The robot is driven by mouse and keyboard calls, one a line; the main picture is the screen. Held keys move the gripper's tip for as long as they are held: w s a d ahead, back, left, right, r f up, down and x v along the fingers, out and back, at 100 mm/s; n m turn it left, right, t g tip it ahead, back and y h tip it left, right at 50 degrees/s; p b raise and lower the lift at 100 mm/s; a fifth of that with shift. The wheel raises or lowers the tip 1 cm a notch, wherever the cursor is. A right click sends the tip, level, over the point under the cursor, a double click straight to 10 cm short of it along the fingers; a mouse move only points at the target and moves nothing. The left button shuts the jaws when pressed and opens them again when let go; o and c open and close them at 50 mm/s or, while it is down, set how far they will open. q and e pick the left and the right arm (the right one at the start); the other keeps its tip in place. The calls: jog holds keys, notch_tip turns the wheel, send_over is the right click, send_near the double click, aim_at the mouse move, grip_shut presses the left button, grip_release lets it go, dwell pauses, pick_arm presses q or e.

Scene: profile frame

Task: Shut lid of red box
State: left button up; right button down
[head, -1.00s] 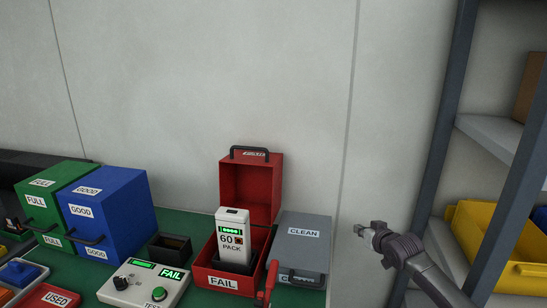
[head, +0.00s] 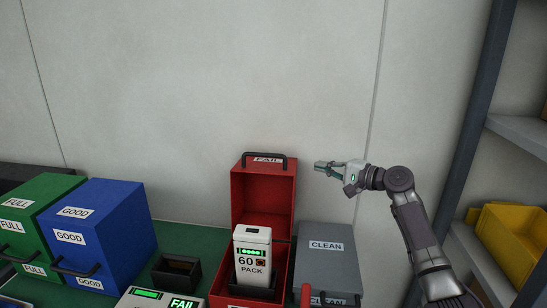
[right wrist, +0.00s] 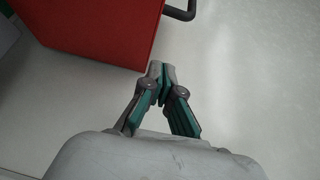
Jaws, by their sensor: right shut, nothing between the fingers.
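The red box (head: 285,262) stands on the green bench with its lid (head: 264,197) raised upright at the back. The lid carries a FAIL label and a dark handle (head: 264,155) on its top edge. A white 60 PACK battery (head: 251,252) stands upright inside the box. My right gripper (head: 318,165) is shut and empty, to the right of the lid at about handle height, apart from it. In the right wrist view the shut fingertips (right wrist: 161,70) are beside the red lid (right wrist: 95,30), with part of its handle (right wrist: 180,12) showing. My left gripper is out of view.
A grey CLEAN box (head: 328,262) stands right of the red box. Blue (head: 105,225) and green (head: 35,215) boxes stand at left. A tester (head: 160,298) reads FAIL. A shelf with a yellow bin (head: 508,240) is at right. The wall is close behind.

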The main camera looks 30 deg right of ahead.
aim_at(293, 169)
jog(key=x, duration=0.3)
jog(key=p+x, duration=0.1)
jog(key=x, duration=0.2)
jog(key=r+p+x, duration=0.1)
jog(key=x, duration=0.2)
jog(key=shift+w, duration=0.2)
jog(key=shift+s+a+p, duration=0.25)
jog(key=shift+s+p, duration=0.05)
jog(key=shift+p, duration=0.3)
jog(key=shift+s+a+r, duration=0.1)
jog(key=shift+s+a, duration=0.15)
jog(key=shift+s+a+r+p, duration=0.15)
jog(key=shift+s+a+p, duration=0.4)
jog(key=shift+p, duration=0.15)
jog(key=shift+s+a, duration=0.3)
jog(key=shift+a, duration=0.1)
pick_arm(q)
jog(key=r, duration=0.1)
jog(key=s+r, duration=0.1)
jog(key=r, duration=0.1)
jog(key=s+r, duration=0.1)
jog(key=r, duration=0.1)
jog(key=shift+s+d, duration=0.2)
